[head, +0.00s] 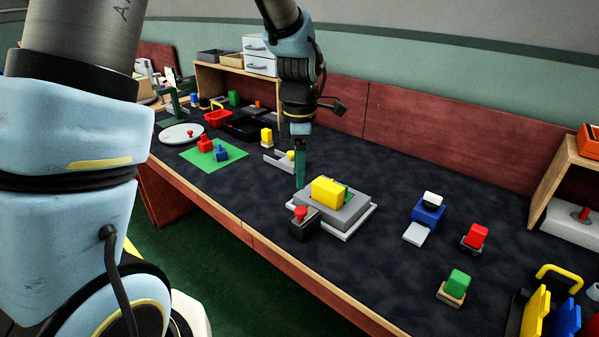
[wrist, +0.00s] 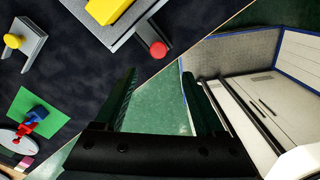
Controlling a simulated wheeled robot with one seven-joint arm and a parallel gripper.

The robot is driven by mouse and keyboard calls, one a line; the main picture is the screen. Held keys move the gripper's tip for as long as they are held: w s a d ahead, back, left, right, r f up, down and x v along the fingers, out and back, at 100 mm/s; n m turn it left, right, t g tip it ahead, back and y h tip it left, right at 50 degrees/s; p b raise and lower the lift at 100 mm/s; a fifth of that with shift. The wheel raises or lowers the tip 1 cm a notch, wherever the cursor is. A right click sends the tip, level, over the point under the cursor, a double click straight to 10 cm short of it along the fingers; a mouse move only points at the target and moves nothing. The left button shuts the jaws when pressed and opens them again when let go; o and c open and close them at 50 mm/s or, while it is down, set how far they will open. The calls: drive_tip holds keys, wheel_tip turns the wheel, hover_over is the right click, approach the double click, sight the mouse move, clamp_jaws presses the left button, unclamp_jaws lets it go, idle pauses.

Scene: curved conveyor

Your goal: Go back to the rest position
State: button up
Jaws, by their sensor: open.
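My gripper (head: 300,165) hangs pointing down in the head view, above the dark tabletop and just behind the grey block with the yellow piece on it. In the wrist view my gripper (wrist: 165,95) shows two dark green fingers spread apart with nothing between them. Past the fingers, the wrist view shows the table edge and the green floor. The yellow block (head: 327,191) rests on the grey platform (head: 350,213), apart from my fingers. It also shows at the top of the wrist view (wrist: 105,8).
A black box with a red button (head: 303,226) stands at the platform's front left. A grey bracket with a yellow knob (head: 280,160) is behind left. A blue device (head: 428,212), a red block (head: 475,236) and a green block (head: 457,283) stand right. Bare tabletop lies behind the platform.

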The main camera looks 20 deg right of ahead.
drive_tip(key=s+a+r+m, duration=0.1)
drive_tip(key=a+m, duration=0.7)
drive_tip(key=a, duration=0.5)
drive_tip(key=s+a+r+m+t, duration=0.1)
drive_tip(key=a+m, duration=0.7)
drive_tip(key=a, duration=0.6)
drive_tip(key=shift+s+a+t, duration=0.25)
drive_tip(key=shift+t, duration=0.05)
drive_tip(key=shift+r, duration=0.15)
